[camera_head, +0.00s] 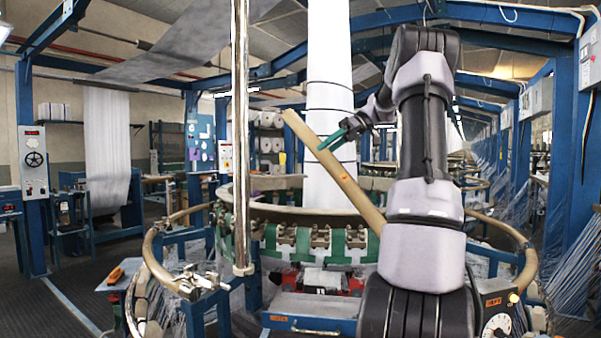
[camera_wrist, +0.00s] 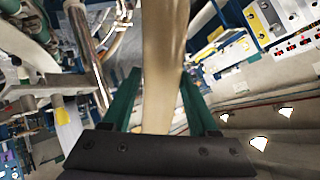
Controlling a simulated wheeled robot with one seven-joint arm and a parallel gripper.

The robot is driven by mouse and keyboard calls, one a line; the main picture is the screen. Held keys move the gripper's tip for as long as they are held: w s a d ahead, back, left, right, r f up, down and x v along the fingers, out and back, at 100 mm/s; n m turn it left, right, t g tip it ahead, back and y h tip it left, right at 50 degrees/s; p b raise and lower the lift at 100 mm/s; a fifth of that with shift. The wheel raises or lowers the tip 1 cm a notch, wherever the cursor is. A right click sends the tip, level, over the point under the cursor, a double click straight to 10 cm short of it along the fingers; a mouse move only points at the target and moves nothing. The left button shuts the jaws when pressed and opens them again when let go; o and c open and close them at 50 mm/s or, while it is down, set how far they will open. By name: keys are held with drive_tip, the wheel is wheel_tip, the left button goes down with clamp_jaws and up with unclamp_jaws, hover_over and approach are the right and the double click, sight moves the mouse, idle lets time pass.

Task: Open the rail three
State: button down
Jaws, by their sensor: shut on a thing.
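A tan rail (camera_head: 325,165) is raised and tilted in front of the loom in the head view. It runs from upper left down to the right, where my arm hides its lower end. My gripper (camera_head: 336,142) has green fingers and is shut on this rail near its upper part. In the wrist view the rail (camera_wrist: 163,60) passes upward between the two green fingers of my gripper (camera_wrist: 163,105). A curved tan rail (camera_head: 155,262) stands at the left of the loom, and another curved tan rail (camera_head: 522,262) stands at the right.
A shiny vertical metal pole (camera_head: 240,130) stands left of the raised rail. The white woven tube (camera_head: 330,100) rises behind it. A blue drawer (camera_head: 310,312) sits low at the front. A small side table (camera_head: 118,275) stands at the left, with open floor beyond.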

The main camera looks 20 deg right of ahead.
drive_tip(key=s+d+r+y, duration=0.1)
drive_tip(key=d+r, duration=0.2)
drive_tip(key=d, duration=0.2)
drive_tip(key=shift+d, duration=0.25)
drive_tip(key=shift+c, duration=0.9)
unclamp_jaws()
drive_tip(key=v, duration=1.1)
drive_tip(key=shift+f, duration=0.15)
drive_tip(key=shift+s, duration=0.1)
